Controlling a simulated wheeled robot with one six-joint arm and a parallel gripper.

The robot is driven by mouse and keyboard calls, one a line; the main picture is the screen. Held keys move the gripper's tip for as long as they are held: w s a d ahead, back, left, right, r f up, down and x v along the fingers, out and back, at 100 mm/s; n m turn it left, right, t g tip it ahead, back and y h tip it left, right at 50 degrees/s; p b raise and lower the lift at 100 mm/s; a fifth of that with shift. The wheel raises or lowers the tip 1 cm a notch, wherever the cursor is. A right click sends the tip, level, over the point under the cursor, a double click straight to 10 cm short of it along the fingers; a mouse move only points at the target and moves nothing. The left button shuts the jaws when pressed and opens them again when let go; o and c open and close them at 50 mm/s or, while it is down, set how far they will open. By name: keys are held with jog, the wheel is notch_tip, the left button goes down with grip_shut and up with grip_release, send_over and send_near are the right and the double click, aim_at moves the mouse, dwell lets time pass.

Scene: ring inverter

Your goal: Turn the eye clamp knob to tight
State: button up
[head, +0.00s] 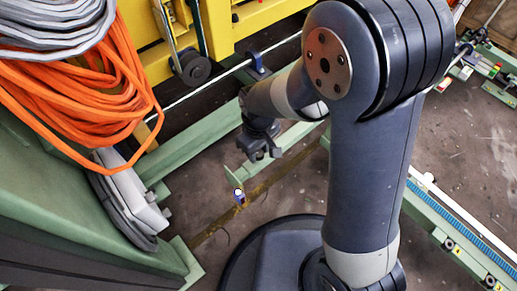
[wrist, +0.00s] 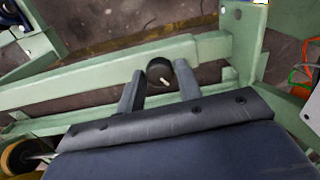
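A dark round knob (wrist: 159,73) with a pale pointer mark sits at the green beam in the wrist view. I take it for the eye clamp knob, but no label is readable. My gripper (wrist: 160,68) is open, its two grey fingers apart, with the knob showing between the fingertips. I cannot tell whether the fingers touch it. In the head view, my gripper (head: 264,155) hangs near the middle, pointing down above the green beam. I cannot make out the knob there.
Orange cable coils (head: 95,95) hang at the left, above a grey-white device (head: 135,195). A yellow frame (head: 240,20) stands at the back. A green rail with a blue strip (head: 455,225) runs at the right. Bare floor (head: 300,190) shows around the beams.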

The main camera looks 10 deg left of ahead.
jog(key=c, duration=0.6)
jog(key=shift+o, duration=0.2)
jog(key=shift+m, duration=0.4)
jog(key=m+p, duration=0.2)
jog(key=m, duration=0.2)
jog(key=shift+r, duration=0.1)
jog(key=m+p, duration=0.2)
jog(key=m, duration=0.5)
jog(key=m+p, duration=0.1)
jog(key=m, duration=0.5)
jog(key=shift+p, duration=0.35)
jog(key=m, duration=0.6)
jog(key=shift+p, duration=0.4)
jog(key=shift+m, duration=0.3)
